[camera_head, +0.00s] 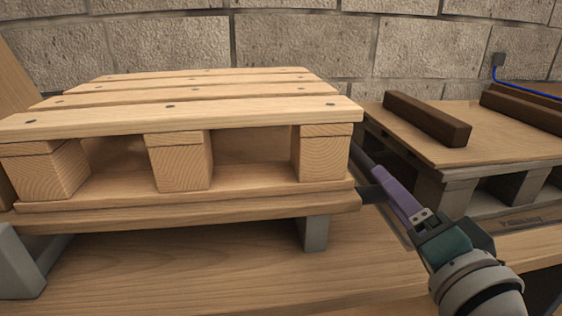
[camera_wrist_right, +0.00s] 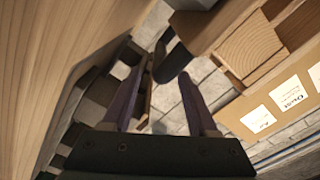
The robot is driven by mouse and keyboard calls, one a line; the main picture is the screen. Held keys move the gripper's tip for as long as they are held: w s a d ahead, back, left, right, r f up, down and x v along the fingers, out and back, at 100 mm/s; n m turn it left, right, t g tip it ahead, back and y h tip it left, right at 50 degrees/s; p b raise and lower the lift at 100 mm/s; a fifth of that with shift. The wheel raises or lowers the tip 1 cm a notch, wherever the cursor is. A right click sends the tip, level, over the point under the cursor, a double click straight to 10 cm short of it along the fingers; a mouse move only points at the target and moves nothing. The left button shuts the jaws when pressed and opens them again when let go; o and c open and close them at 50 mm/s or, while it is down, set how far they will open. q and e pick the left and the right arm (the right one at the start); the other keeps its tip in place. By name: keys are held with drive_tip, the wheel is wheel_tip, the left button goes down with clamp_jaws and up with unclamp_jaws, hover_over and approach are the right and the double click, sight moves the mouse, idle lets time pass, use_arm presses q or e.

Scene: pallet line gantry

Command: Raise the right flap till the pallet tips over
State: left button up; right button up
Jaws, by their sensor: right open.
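A light wooden pallet (camera_head: 190,119) lies level, slats up, on a wooden board (camera_head: 190,211) at left and centre in the head view. I take this board to be part of the flap, but its hinge and any split are hidden. A short dark bar (camera_head: 371,193) sticks out at its right end; a dark, round-ended bar (camera_wrist_right: 172,62) also shows in the wrist view. My right gripper (camera_head: 380,178), with purple fingers, is open beside the pallet's right end. In the wrist view its fingers (camera_wrist_right: 164,80) are apart, with the bar near their tips; contact is unclear.
Grey supports (camera_head: 314,233) hold the board above a wooden surface (camera_head: 215,270). A second pallet (camera_head: 465,145) with dark brown beams (camera_head: 427,117) stands close on the right. A tilted wooden panel (camera_head: 14,75) is at the far left. A block wall (camera_head: 290,45) closes the back.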

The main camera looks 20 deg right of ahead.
sight(369, 168)
drive_tip(key=b+x, duration=0.1)
drive_tip(key=x, duration=0.6)
drive_tip(key=shift+w, duration=0.35)
drive_tip(key=shift+c, duration=0.3)
clamp_jaws()
idle(0.7)
